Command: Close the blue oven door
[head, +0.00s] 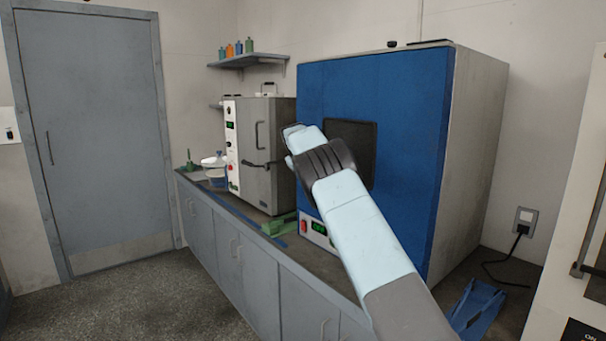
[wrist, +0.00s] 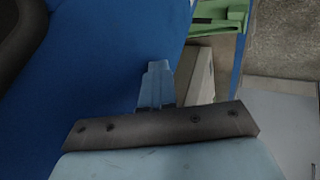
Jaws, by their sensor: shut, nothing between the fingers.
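The blue oven door (head: 410,120) is the large blue front of the big oven at the right of the bench, with a dark window (head: 362,140). It looks flush with the pale oven body (head: 475,150); a small gap could not be told. My arm crosses in front of it and hides its lower middle. In the wrist view, the blue door (wrist: 100,70) fills the left side. My gripper (wrist: 157,82) is shut and empty, with the blue surface behind its fingertips. I cannot tell whether they touch it. In the head view, the fingers are not clear.
A smaller grey oven (head: 265,145) stands left of the blue one. A green object (head: 278,226) lies on the bench between them, and shows in the wrist view (wrist: 218,14). A blue object (head: 476,308) lies on the right. The floor (head: 150,295) at left is clear.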

